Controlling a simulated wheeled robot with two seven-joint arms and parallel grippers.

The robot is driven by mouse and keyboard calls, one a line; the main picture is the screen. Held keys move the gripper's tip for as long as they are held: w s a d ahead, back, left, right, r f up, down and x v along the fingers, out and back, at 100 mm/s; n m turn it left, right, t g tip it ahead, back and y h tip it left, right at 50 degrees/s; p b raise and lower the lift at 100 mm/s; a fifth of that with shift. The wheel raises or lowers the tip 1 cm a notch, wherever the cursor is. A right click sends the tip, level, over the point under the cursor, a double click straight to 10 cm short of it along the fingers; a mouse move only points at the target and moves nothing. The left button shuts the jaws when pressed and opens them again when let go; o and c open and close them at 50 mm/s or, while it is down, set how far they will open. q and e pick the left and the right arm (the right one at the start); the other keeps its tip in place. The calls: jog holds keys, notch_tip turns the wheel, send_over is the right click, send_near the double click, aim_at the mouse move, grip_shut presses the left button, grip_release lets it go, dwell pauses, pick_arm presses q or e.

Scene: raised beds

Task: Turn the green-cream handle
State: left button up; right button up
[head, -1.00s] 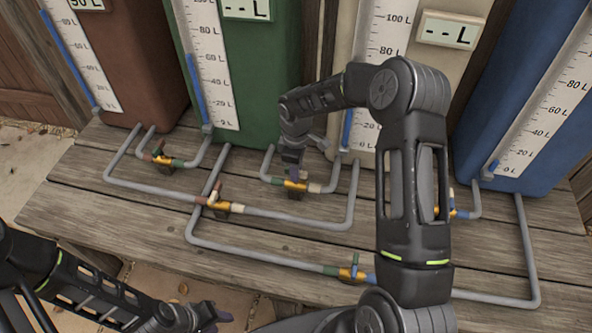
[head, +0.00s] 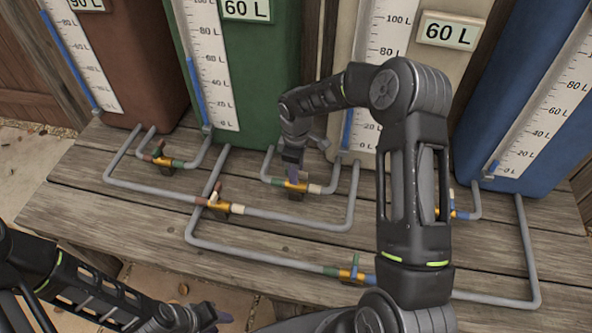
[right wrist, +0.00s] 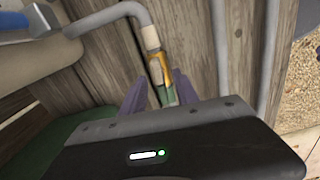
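The green-cream valve (head: 297,187) sits on the grey pipe between the green tank (head: 262,100) and the cream tank (head: 400,75). It has a brass body with a green band on one side and a cream band on the other. The right wrist view shows the brass valve (right wrist: 163,70) with cream and green parts. My right gripper (head: 293,172) is at this valve and hides most of its handle in the head view. In the right wrist view its purple fingers (right wrist: 158,92) stand apart on either side of the valve. My left gripper (head: 215,319) is low at the left, away from the valves; its fingers are unclear.
Other valves are red-green (head: 165,162), red-cream (head: 216,204) and green-blue (head: 350,274); one more is partly behind my right arm. Pipes run low over the wooden bench (head: 90,190). A red tank (head: 140,70) and a blue tank (head: 510,100) stand at the sides.

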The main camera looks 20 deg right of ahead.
notch_tip(320, 180, up, 8)
jog(key=shift+f, duration=0.25)
